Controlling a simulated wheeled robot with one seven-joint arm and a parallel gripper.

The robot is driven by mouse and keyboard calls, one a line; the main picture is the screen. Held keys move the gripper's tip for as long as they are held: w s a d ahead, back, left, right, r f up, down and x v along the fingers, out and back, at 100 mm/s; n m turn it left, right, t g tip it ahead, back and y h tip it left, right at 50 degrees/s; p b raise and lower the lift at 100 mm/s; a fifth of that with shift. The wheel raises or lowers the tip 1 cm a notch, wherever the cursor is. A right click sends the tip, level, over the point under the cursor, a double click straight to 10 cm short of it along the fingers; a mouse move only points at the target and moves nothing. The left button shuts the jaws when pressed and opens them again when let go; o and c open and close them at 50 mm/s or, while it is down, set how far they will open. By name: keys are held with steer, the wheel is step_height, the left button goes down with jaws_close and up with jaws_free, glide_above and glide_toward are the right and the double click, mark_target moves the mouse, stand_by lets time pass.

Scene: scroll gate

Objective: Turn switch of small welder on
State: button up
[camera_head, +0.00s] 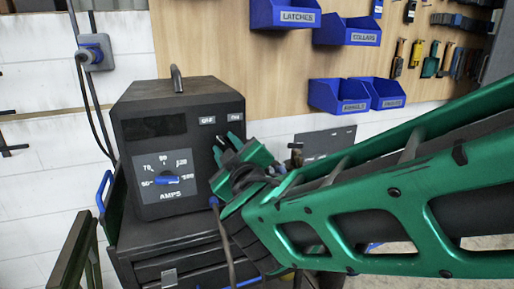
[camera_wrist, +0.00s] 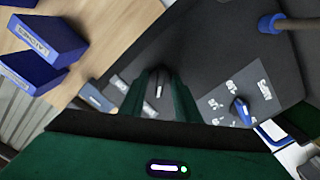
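The small welder (camera_head: 128,185) is a dark box with a top handle, standing on a dark cart. Its front has a blue AMPS knob (camera_head: 168,180) on a grey dial plate, also seen in the wrist view (camera_wrist: 241,110). Two small light labels (camera_head: 208,121) sit at the upper right of the front. My gripper (camera_head: 225,148) is at the front's right side, just below these labels. In the wrist view its two green fingers (camera_wrist: 160,82) point at the panel, slightly apart, with a small dark, light-tipped shape between them. I cannot tell whether they touch it. The switch is not clearly visible in the head view.
Blue bins (camera_head: 285,15) and hanging tools (camera_head: 432,60) are on the wooden wall board behind. A blue plug (camera_head: 92,52) with cables is on the wall at left. The cart (camera_head: 165,240) has a blue handle at its left. My green arm covers the lower right.

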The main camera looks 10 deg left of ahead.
jaws_close()
stand_by(0.3)
steer(key=m, duration=0.3)
steer(key=shift+w+d, duration=0.1)
steer(key=shift+w, duration=0.05)
steer(key=m, duration=0.4)
steer(key=shift+m, duration=0.3)
steer(key=m, duration=0.4)
steer(key=shift+m, duration=2.1)
steer(key=shift+d, duration=0.1)
